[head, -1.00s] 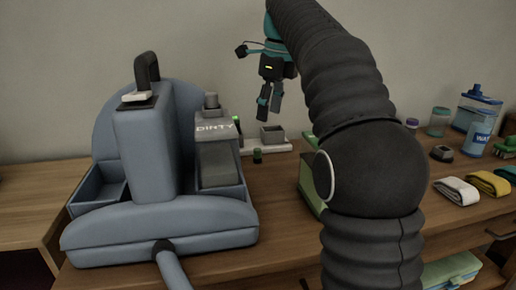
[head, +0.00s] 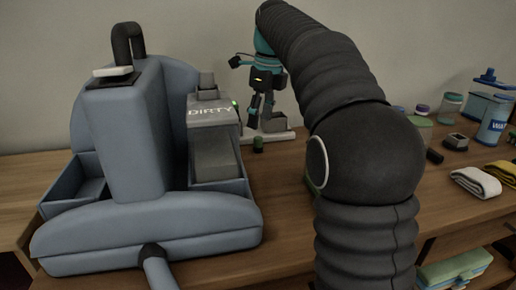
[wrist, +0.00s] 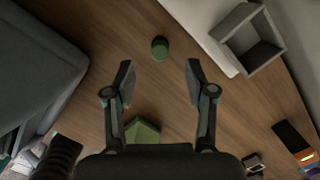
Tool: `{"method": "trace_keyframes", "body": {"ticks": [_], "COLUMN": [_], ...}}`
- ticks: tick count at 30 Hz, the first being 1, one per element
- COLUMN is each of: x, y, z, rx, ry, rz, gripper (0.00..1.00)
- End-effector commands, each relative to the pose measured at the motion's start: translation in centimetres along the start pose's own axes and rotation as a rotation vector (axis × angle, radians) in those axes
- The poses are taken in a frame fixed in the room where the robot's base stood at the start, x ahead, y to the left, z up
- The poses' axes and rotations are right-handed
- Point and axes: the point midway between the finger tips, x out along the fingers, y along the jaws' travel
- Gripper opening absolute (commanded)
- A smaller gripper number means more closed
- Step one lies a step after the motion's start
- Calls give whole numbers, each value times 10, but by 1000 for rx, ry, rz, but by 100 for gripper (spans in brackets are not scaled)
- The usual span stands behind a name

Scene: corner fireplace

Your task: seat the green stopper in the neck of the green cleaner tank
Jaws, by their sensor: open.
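The green stopper (head: 258,144) is a small dark green cylinder standing on the table, right of the blue-grey machine. In the wrist view the stopper (wrist: 160,47) shows as a round green top just beyond and between the fingertips. My gripper (head: 260,124) is open and empty, above the stopper and pointing down. In the wrist view its fingers (wrist: 159,78) are spread wide. A green block-like thing (wrist: 142,130) shows between the finger bases. It may be part of the green cleaner tank, but I cannot tell. My arm hides much of the table there, and no tank neck is clear.
The blue-grey machine (head: 150,228) with its "DIRTY" tank (head: 212,112) stands close on the left. A pale strip with a grey square holder (wrist: 228,24) lies behind the stopper. Jars, a blue-lidded container and rolled cloths (head: 478,182) are at right.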

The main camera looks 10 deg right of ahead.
Motion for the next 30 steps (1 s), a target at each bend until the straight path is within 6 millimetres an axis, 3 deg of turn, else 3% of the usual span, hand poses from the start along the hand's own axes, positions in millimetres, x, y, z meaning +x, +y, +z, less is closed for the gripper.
{"method": "trace_keyframes", "body": {"ticks": [12,22,27,28,30], "x": [48,52,52,52,52], "y": [1,1,1,1,1], "z": [-3,-3,-3,-3,-3], "rx": [-3,-3,-3,-3,-3], "ry": [0,0,0,0,0], "rz": [0,0,0,0,1], "gripper": [55,55,13,7,7]}}
